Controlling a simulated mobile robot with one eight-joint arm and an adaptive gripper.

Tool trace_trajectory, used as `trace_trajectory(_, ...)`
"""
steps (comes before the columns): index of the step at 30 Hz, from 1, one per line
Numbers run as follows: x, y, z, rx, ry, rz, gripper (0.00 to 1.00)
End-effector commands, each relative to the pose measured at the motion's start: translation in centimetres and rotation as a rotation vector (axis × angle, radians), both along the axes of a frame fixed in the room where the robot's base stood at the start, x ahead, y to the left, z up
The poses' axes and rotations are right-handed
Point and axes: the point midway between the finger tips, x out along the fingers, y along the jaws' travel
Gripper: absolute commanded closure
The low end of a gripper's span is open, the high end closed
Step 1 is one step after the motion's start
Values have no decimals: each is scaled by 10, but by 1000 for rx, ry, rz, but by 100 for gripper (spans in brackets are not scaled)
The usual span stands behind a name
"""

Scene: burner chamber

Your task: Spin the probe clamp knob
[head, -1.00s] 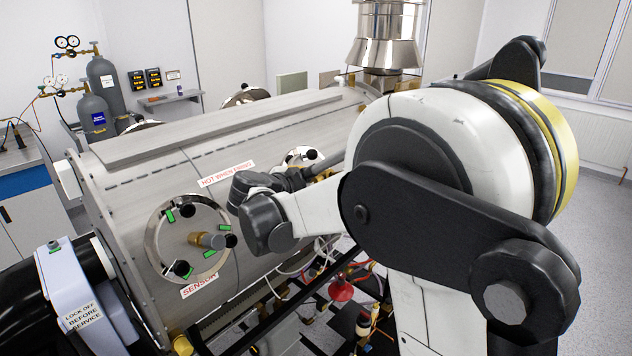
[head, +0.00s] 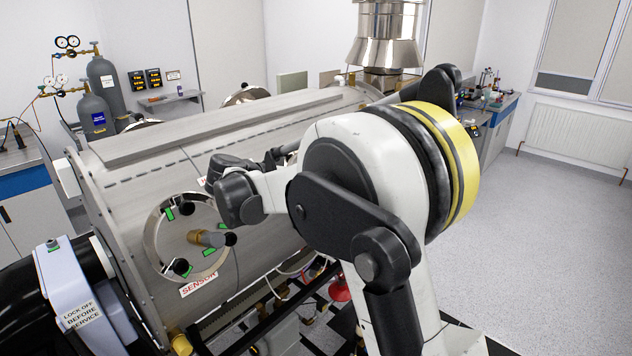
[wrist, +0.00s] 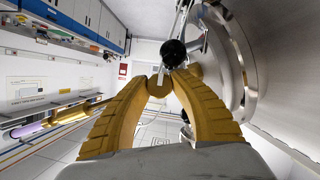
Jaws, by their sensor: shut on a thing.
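In the wrist view the two yellow ridged fingers of my gripper (wrist: 170,77) close in at a round black knob (wrist: 173,52), which sits at their tips. A round tan-brown piece (wrist: 158,86) shows between the fingertips. A thin metal rod rises behind the knob. In the head view my arm hides the gripper and whatever it holds. The round sensor flange (head: 155,240) on the chamber's side carries a brass probe fitting (head: 205,238) with a black knob (head: 230,239) at its end, and more black knobs on its rim.
The grey chamber (head: 130,160) fills the middle of the head view. A steel flange ring (wrist: 238,60) stands close to the right of the fingers in the wrist view. Hoses and a dark frame lie below the chamber. Open floor (head: 560,230) is at right.

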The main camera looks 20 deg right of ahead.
Motion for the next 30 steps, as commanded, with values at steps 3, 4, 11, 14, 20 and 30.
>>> trace_trajectory(3, 0, 0, 0, -13, 35, -1, 100)
trace_trajectory(4, 0, 0, 0, -16, 42, -1, 100)
trace_trajectory(11, 0, 0, 0, -27, 68, -1, 100)
trace_trajectory(14, 0, 0, 0, -28, 70, -1, 100)
trace_trajectory(20, 0, 0, 0, -27, 69, -1, 100)
trace_trajectory(30, 0, 0, 0, -28, 68, 0, 49)
